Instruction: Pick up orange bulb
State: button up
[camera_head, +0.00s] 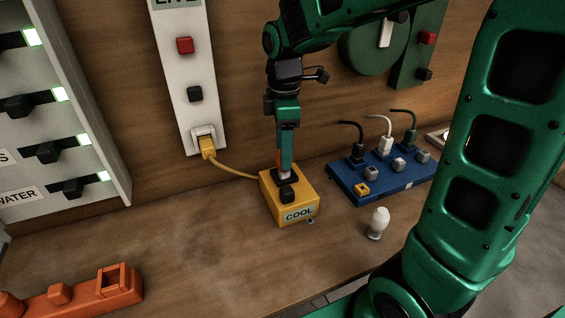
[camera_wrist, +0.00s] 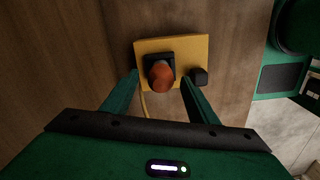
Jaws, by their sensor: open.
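The orange bulb (camera_wrist: 161,77) stands in a black square socket on top of the yellow COOL box (camera_head: 296,211). In the head view only a thin orange sliver of it (camera_head: 279,157) shows beside my gripper; the rest is hidden. My gripper (camera_head: 286,170) points down over the box. In the wrist view my gripper (camera_wrist: 160,82) is open, with one finger on each side of the bulb and gaps showing between them and it. Whether the fingertips reach down to the bulb's height is hard to tell.
A black knob (camera_head: 288,193) sits on the box near the bulb. A yellow cable (camera_head: 233,171) runs to the LIVE panel (camera_head: 183,72). A blue power strip (camera_head: 385,182) with plugs and a white bulb (camera_head: 378,222) are to the right. An orange part (camera_head: 75,294) lies front left.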

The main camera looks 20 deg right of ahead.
jog(key=shift+f, duration=1.15)
grip_shut()
jog(key=shift+r, duration=0.15)
